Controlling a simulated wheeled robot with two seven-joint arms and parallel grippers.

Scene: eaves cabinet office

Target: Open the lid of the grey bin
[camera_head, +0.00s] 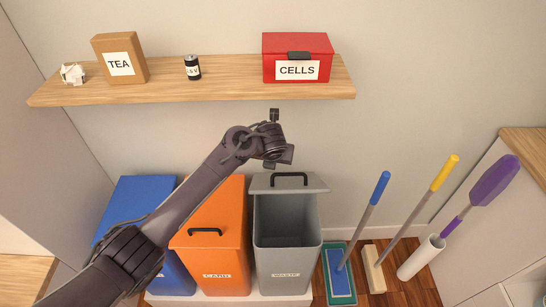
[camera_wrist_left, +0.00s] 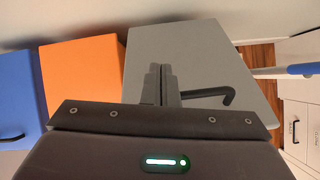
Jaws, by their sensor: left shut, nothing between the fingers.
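The grey bin (camera_head: 288,265) stands at the right end of the bin row, with a "WASTE" label on its front. Its lid (camera_head: 318,184) is raised, and the bin's dark inside shows below it. The lid carries a black handle (camera_head: 290,175). In the left wrist view the lid (camera_wrist_left: 195,50) fills the middle, and the handle (camera_wrist_left: 228,96) lies just right of the fingers. My left gripper (camera_head: 270,165) is above the lid, close to the handle, shut and empty; its fingers show in the wrist view (camera_wrist_left: 160,82). I cannot tell whether they touch the handle. My right gripper is out of view.
An orange bin (camera_head: 220,255) and a blue bin (camera_head: 140,195) stand left, both lids shut. A shelf (camera_head: 220,90) above holds a tea box, a battery, a red box and crumpled paper. A mop (camera_head: 365,220), a broom (camera_head: 410,210) and a purple duster (camera_head: 490,182) stand right.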

